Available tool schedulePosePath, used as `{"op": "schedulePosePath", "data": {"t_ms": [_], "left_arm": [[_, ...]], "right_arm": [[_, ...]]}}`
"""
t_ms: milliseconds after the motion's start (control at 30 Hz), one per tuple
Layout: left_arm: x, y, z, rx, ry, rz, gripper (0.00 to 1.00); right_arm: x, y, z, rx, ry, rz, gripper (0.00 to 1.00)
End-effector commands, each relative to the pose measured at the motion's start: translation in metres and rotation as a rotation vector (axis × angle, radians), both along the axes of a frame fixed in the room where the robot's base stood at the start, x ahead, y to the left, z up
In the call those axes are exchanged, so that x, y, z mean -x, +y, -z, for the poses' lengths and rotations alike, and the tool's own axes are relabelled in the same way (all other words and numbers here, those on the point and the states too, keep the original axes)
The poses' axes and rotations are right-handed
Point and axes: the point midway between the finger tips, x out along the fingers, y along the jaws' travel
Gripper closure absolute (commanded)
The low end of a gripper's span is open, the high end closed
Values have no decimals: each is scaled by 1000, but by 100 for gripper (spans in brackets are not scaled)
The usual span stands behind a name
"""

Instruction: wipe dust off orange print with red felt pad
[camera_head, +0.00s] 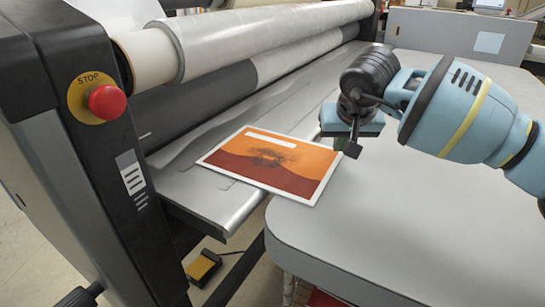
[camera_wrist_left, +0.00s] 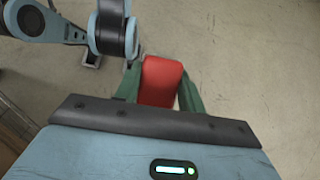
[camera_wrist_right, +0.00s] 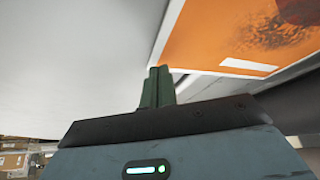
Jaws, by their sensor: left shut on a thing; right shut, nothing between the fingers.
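The orange print (camera_head: 285,177), with a white border, lies flat across the machine's infeed plate and the grey table. A dark, speckled patch (camera_head: 272,156) is on its middle; I cannot tell how much is dust. The print also shows in the right wrist view (camera_wrist_right: 215,35). My right gripper (camera_head: 352,148) is shut and empty just beyond the print's right edge; its green fingers show together in the right wrist view (camera_wrist_right: 158,86). In the left wrist view my left gripper (camera_wrist_left: 160,92) is shut on the red felt pad (camera_wrist_left: 162,76), held above the floor.
The laminator's rollers (camera_head: 265,45) stand behind the print. A red stop button (camera_head: 107,102) is on its black side housing. A foot pedal (camera_head: 203,267) is on the floor below. The grey table (camera_head: 420,230) is bare to the right of the print.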

Motion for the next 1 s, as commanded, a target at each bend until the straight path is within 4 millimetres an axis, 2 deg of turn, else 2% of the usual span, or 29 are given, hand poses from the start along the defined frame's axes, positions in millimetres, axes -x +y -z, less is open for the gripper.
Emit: {"op": "schedulePosePath", "data": {"t_ms": [733,1000], "left_arm": [[1,0,4,0,3,0,89],[-2,0,-5,0,-4,0,89]], "right_arm": [[0,0,11,0,1,0,100],[0,0,1,0,-1,0,100]]}}
